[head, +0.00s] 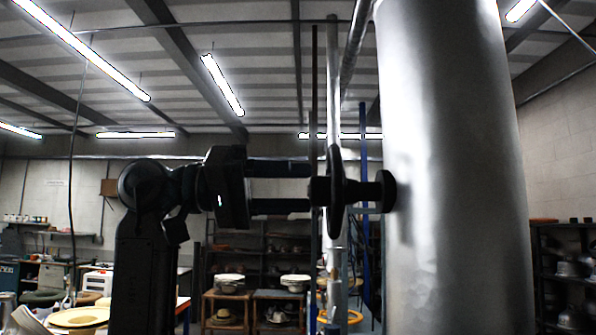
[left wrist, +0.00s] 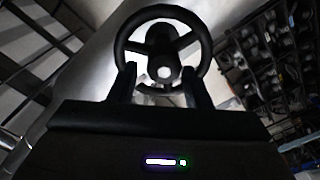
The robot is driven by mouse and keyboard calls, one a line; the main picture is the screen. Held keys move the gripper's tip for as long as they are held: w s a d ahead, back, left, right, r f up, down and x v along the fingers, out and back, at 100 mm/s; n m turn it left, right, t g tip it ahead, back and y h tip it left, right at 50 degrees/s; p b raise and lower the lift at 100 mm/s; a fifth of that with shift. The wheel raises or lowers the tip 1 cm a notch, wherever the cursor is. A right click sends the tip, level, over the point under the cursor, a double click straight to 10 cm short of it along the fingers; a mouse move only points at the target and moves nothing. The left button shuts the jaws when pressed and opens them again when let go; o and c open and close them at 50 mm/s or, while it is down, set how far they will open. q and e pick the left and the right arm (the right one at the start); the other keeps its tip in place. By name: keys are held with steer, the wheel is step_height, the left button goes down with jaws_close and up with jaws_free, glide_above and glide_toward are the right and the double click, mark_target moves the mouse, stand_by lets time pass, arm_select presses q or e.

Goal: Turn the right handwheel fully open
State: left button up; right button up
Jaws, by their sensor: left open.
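A black handwheel (head: 337,165) is seen nearly edge-on in the head view, on a short stem at the left side of a large silver cylinder. The left wrist view shows its round rim, spokes and central hub (left wrist: 163,68) face-on. My left gripper (head: 309,188) comes from the left and faces the wheel. Its two fingers are apart, one higher and one lower, with tips close to the hub's near end. In the left wrist view the fingertips (left wrist: 159,72) stand either side of the hub, over the lower rim. I cannot tell whether they touch. My right gripper is not in view.
The silver cylinder (head: 450,180) fills the right of the head view. A thin vertical pipe (head: 333,80) stands just behind the wheel. Shelves with hats (head: 262,240) and a cluttered bench (head: 80,316) are farther back.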

arm_select(q)
steer(key=shift+d, duration=0.2)
steer(key=shift+w, duration=0.1)
steer(key=c, duration=0.8)
steer(key=shift+o, duration=0.3)
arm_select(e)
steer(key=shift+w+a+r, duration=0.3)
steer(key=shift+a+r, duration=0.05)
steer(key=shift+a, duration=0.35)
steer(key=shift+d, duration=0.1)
